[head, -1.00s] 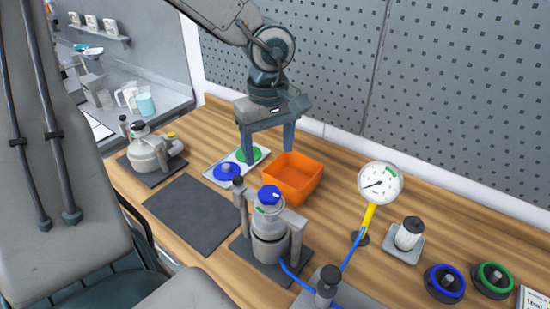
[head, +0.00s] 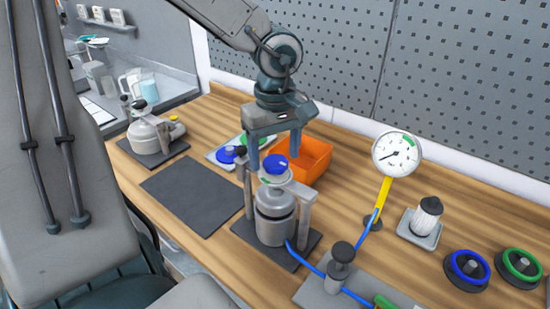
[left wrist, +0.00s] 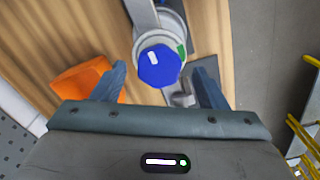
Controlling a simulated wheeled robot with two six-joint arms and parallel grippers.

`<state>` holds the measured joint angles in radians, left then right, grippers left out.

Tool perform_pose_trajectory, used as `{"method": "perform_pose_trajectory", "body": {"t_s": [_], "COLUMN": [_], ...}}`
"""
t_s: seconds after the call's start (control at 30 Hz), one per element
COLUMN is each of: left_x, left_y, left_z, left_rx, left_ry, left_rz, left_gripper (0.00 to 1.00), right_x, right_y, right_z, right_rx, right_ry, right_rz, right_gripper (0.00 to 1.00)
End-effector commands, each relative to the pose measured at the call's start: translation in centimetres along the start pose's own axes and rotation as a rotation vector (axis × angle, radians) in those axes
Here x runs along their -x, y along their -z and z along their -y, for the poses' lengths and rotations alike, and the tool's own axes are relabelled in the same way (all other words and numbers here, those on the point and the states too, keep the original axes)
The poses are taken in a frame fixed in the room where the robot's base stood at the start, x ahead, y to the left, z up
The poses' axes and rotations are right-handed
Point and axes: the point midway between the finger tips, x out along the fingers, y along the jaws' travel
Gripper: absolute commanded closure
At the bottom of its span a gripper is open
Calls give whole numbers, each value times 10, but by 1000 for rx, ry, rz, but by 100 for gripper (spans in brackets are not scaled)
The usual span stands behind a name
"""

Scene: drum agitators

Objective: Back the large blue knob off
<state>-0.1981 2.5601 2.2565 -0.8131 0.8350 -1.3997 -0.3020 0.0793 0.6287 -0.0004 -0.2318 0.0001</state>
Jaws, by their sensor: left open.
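The large blue knob (head: 275,164) sits on top of a grey metal vessel (head: 275,212) held between two posts. It has a white mark on its top. In the left wrist view the knob (left wrist: 158,66) shows centred between the fingers, a little beyond the tips. My left gripper (head: 273,158) is open and empty, pointing down just above and behind the knob, its fingers apart from it as far as I can see. A green mark lies beside the knob on the vessel's top. My right gripper is not in view.
An orange bin (head: 316,158) stands right behind the vessel. A tray (head: 213,158) with blue and green lids is behind left. A pressure gauge (head: 397,152) on a yellow stem and a blue hose are to the right. A dark mat (head: 192,192) at left is bare.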

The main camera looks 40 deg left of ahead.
Motion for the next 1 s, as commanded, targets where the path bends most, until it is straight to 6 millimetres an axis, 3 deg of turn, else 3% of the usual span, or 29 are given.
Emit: {"method": "perform_pose_trajectory", "body": {"t_s": [0.07, 0.37, 0.6, 1.0], "left_x": [-8, -8, -8, -8], "left_y": [0, 0, 0, 0], "left_z": [0, 0, 0, 0], "left_rx": [0, 0, 0, 58], "left_ry": [0, 0, 0, 0], "left_rz": [0, 0, 0, 0], "left_gripper": [33, 33, 76, 78], "right_x": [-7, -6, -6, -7], "right_y": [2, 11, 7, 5], "right_z": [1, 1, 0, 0], "right_rx": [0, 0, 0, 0], "right_ry": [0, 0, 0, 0], "right_rz": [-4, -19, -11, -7], "right_gripper": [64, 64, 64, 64]}}
